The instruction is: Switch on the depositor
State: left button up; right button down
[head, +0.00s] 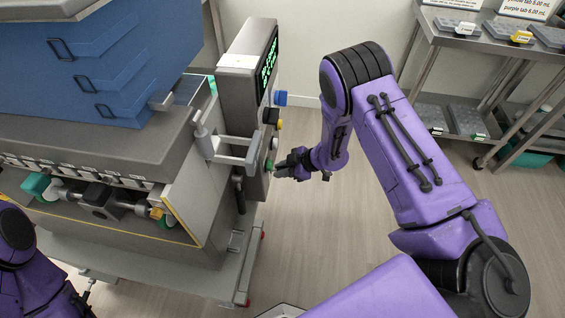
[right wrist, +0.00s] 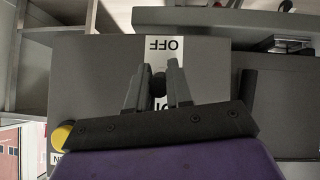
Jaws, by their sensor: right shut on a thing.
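The depositor (head: 125,235) is a large grey machine on the left in the head view, with a control box (head: 238,100) on its right end. My right gripper (head: 279,168) is at the lower part of that box's side panel. In the right wrist view its two fingers (right wrist: 159,78) are closed around a small dark switch (right wrist: 158,88). A white label (right wrist: 165,45) behind it reads "OFF" upside down. A second word is partly hidden by the fingers, as is most of the switch.
A blue button (head: 281,98) and a yellow button (head: 279,124) stick out above my right gripper. The display (head: 268,66) is lit with green text. A bracket-like handle (head: 228,157) juts out nearby. A steel shelf (head: 470,40) stands at right; floor between is clear.

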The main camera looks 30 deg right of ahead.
jog(key=shift+w+a+r+g+h+p, duration=0.15)
jog(key=shift+r+g+h+p, duration=0.3)
jog(key=shift+p, duration=0.55)
jog(key=shift+f+h, duration=0.15)
jog(key=shift+h, duration=0.1)
jog(key=c, duration=1)
grip_release()
jog(key=shift+c, duration=0.2)
jog(key=v, duration=1)
jog(key=shift+r, duration=0.2)
